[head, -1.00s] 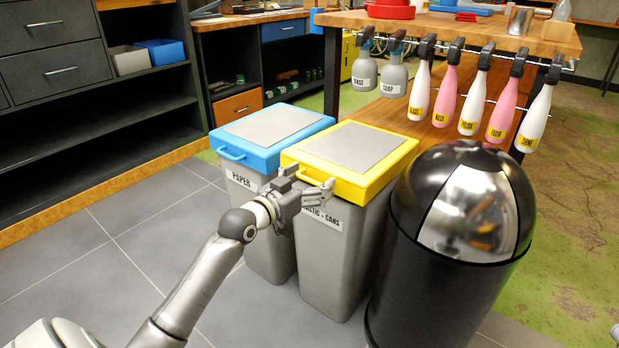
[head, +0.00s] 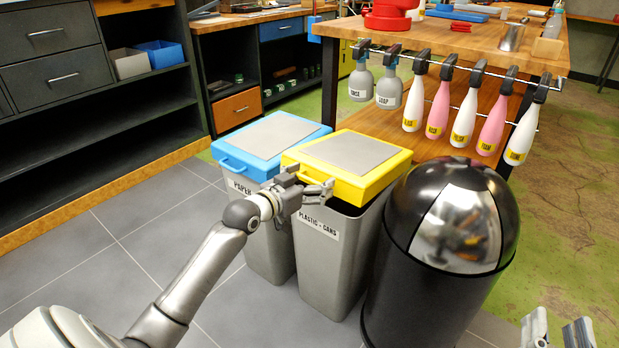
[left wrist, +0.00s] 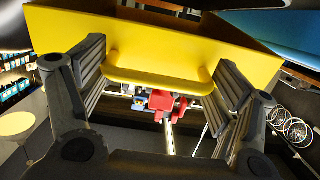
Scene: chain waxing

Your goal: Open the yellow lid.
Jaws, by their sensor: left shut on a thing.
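The yellow lid (head: 372,186) sits on the grey bin (head: 331,262) labelled "PLASTIC - CANS". Its front edge is slightly raised, with a dark gap between lid and bin rim. My left gripper (head: 313,189) is at the lid's front and shut on its yellow handle. In the left wrist view the handle (left wrist: 155,77) lies between the fingers (left wrist: 165,84), and the yellow lid (left wrist: 190,38) rises behind it. The fingers partly hide the handle in the head view. My right gripper (head: 557,332) is at the bottom right, its two fingers apart and empty, partly cut off.
A bin with a blue lid (head: 236,160), labelled "PAPER", stands close on the left. A black bin with a shiny domed top (head: 405,282) stands close on the right. Several bottles hang from the workbench (head: 440,42) behind. Tiled floor (head: 110,250) on the left is clear.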

